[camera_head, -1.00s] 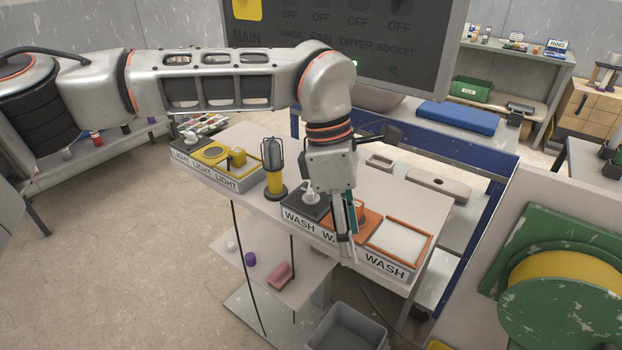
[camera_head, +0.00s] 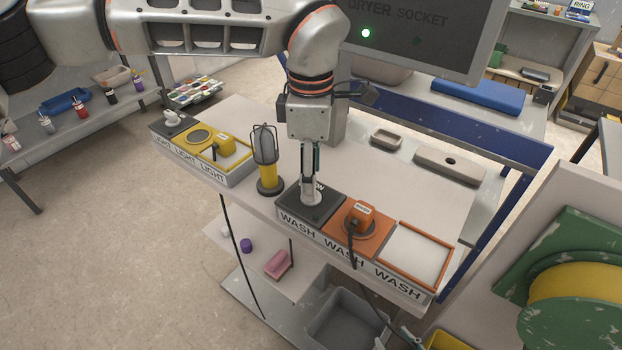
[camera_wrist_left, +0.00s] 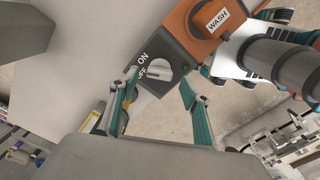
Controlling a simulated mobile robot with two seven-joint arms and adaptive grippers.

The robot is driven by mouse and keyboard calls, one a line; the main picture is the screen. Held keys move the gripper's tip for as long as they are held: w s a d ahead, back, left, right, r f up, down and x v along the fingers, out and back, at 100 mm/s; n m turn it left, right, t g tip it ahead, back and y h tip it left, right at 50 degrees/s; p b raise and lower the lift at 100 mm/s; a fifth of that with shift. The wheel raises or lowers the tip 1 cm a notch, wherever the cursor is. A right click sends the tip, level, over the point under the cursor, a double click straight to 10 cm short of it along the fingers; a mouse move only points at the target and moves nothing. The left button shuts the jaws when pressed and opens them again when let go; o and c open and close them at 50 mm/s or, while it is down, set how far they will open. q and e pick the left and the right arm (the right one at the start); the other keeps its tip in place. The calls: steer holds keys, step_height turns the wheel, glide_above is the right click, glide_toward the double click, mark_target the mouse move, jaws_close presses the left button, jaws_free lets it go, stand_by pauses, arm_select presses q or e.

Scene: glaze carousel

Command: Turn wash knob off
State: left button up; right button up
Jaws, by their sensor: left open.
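The wash knob (camera_head: 311,198) is a pale round knob on a dark square tile (camera_head: 326,211) at the left end of the WASH strip. My left gripper (camera_head: 310,178) points down over it. In the left wrist view the knob (camera_wrist_left: 158,73) shows between the two fingertips of my open left gripper (camera_wrist_left: 158,82). ON and OFF labels are printed beside the knob; I cannot tell which one it points to.
An orange plug (camera_head: 361,212) with a dark cable sits right of the knob, and an orange-framed white pad (camera_head: 420,256) lies beyond it. A yellow caged lamp (camera_head: 265,160) stands close on the left. The tabletop behind (camera_head: 390,190) is mostly clear.

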arm_select(q)
steer(key=shift+f, duration=1.1)
arm_select(e)
steer(key=shift+w+r, duration=0.45)
steer(key=shift+w, duration=0.05)
arm_select(q)
steer(key=c, duration=1.1)
arm_select(e)
steer(key=shift+f, duration=0.1)
